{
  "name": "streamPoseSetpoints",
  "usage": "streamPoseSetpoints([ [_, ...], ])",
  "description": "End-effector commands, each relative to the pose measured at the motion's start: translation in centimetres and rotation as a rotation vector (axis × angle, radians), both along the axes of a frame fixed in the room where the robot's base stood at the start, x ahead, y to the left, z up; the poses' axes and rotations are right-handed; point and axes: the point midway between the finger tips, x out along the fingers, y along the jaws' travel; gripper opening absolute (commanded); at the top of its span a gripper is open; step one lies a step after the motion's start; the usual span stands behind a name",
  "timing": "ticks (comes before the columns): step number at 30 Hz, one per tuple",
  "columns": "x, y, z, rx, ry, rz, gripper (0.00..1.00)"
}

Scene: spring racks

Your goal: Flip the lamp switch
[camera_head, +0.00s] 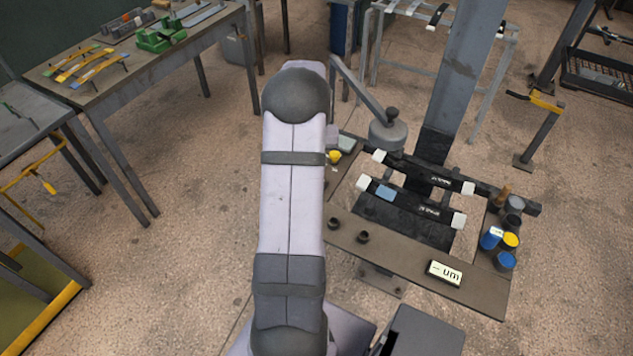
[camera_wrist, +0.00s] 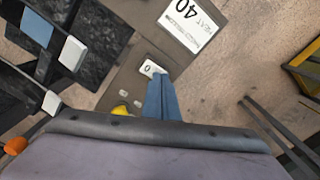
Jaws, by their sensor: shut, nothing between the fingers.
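A grey lamp (camera_head: 388,134) on a jointed arm shows at the far left end of the workbench in the head view. In the wrist view, a small white plate marked 0 (camera_wrist: 149,67), which looks like the switch, sits on the brown bench top. My gripper (camera_wrist: 158,78) is shut and empty, its blue-grey fingers pointing down with the tips right at the plate's lower edge. I cannot tell whether they touch it. The fingers cover part of the plate. In the head view my own arm hides the gripper, and I cannot make out the switch there.
A yellow object (camera_wrist: 121,110) lies left of my fingers. A white printed card (camera_wrist: 190,22) lies beyond the plate. Black bars with white end blocks (camera_head: 459,220) span the bench (camera_head: 400,255). Blue and yellow containers (camera_head: 492,237) stand at its right.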

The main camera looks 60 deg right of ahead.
Motion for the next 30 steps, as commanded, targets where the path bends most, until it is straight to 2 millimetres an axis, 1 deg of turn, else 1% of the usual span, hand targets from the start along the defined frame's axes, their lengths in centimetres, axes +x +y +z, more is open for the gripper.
streamPoseSetpoints([
  [14,0.0,0.0,-0.7,0.001,0.001,0.0,0.0],
  [18,0.0,0.1,-0.6,0.002,0.001,0.0,0.0],
  [23,0.0,0.1,0.0,0.002,0.001,0.0,0.0],
  [30,0.0,0.0,1.9,0.0,0.0,0.0,0.0],
])
